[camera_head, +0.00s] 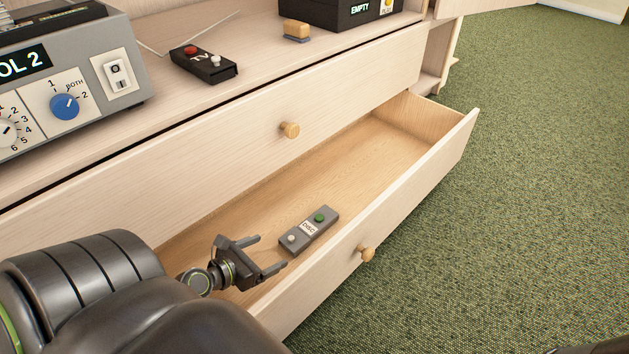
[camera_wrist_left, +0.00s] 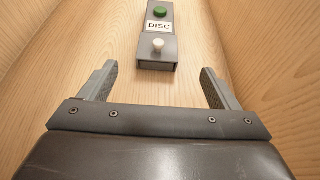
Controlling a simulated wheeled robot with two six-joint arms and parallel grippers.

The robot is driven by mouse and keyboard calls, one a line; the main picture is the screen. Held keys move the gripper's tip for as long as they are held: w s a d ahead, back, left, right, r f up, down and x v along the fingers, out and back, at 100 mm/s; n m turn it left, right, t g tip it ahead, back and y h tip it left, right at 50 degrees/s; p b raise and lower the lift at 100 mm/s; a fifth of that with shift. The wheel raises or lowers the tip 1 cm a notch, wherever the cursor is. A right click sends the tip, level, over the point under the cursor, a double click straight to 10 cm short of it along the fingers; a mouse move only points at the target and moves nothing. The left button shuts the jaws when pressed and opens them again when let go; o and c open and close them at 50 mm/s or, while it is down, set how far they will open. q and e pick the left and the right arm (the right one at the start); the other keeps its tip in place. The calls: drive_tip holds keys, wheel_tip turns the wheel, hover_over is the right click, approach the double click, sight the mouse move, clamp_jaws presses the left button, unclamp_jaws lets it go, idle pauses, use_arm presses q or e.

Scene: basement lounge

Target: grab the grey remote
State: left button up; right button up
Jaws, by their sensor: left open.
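The grey remote (camera_head: 309,231) lies flat in the open lower drawer (camera_head: 384,133). It has a green button, a white button and a label reading DISC. My left gripper (camera_head: 267,254) is inside the drawer, open and empty, just left of the remote's near end. In the left wrist view, the remote (camera_wrist_left: 157,38) lies ahead of the open fingers (camera_wrist_left: 159,85), roughly centred between them and apart from them. My right gripper is not in view.
A black remote labelled TV (camera_head: 203,64) lies on the cabinet top. A grey device with dials (camera_head: 85,65), a small wooden-topped block (camera_head: 296,31) and a black box marked EMPTY (camera_head: 343,12) stand there too. The drawer's front wall (camera_head: 412,196) bounds the space; its right part is empty.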

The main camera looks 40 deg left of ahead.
sight(289, 241)
use_arm(q)
drive_tip(key=x, duration=0.5)
drive_tip(key=shift+w+f, duration=0.15)
drive_tip(key=shift+w, duration=0.2)
drive_tip(key=b+x, duration=0.1)
drive_tip(key=x, duration=0.3)
drive_tip(key=shift+w+b, duration=0.1)
drive_tip(key=shift+b, duration=0.25)
drive_tip(key=shift+w+f, duration=0.1)
drive_tip(key=shift+w, duration=0.4)
drive_tip(key=shift+c, duration=0.4)
drive_tip(key=c, duration=1)
drive_tip(key=shift+c, duration=0.6)
drive_tip(key=shift+r, duration=0.25)
